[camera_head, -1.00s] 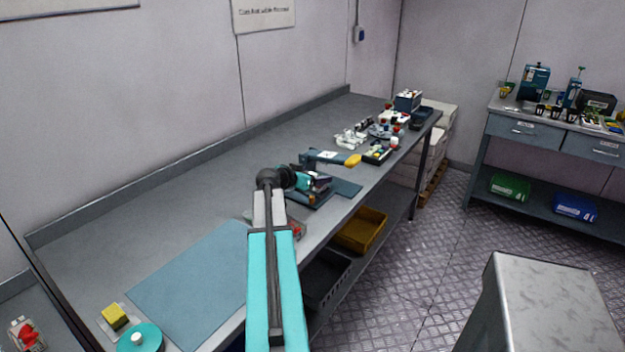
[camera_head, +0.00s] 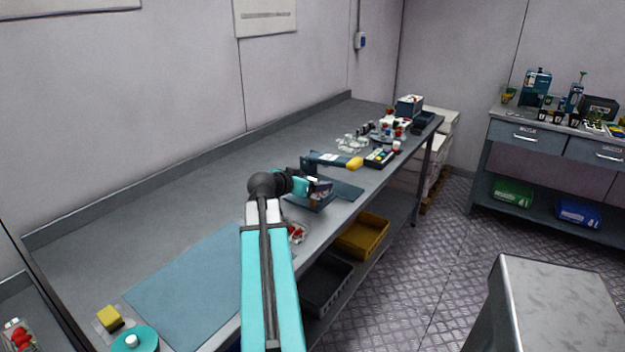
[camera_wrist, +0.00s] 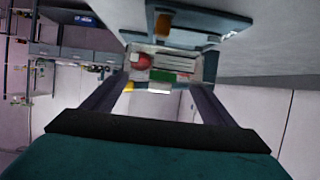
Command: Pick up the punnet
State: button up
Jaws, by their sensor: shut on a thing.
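My gripper (camera_head: 319,187) is at the far end of my teal arm, over the dark stand on the bench. In the wrist view, its two dark fingers (camera_wrist: 163,82) reach to either side of a clear punnet (camera_wrist: 182,66). The punnet holds something red, with green, white and yellow patches beside it. The gripper is shut on this punnet. In the head view the held punnet is small and mostly hidden by the gripper. Whether it touches the stand is unclear.
Another clear container with red contents (camera_head: 297,233) sits at the bench's front edge, partly behind my arm. A blue mat (camera_head: 190,290) lies nearer. A yellow-ended device (camera_head: 335,160) stands beyond the gripper. A yellow bin (camera_head: 362,236) is on the lower shelf.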

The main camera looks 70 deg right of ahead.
jog(key=a+b, duration=0.1)
jog(key=a, duration=0.2)
jog(key=s+a+b, duration=0.1)
jog(key=a+b, duration=0.1)
jog(key=shift+s+a+r, duration=0.1)
jog(key=shift+s+a, duration=0.1)
jog(key=shift+a, duration=0.2)
jog(key=b, duration=0.3)
jog(key=shift+s+a, duration=0.1)
jog(key=shift+a, duration=0.3)
jog(key=a+b, duration=0.1)
jog(key=b, duration=0.2)
jog(key=shift+s+r+b, duration=0.15)
jog(key=shift+b, duration=0.2)
jog(key=shift+a+r+b, duration=0.15)
jog(key=shift+a+b, duration=0.1)
jog(key=shift+b, duration=0.1)
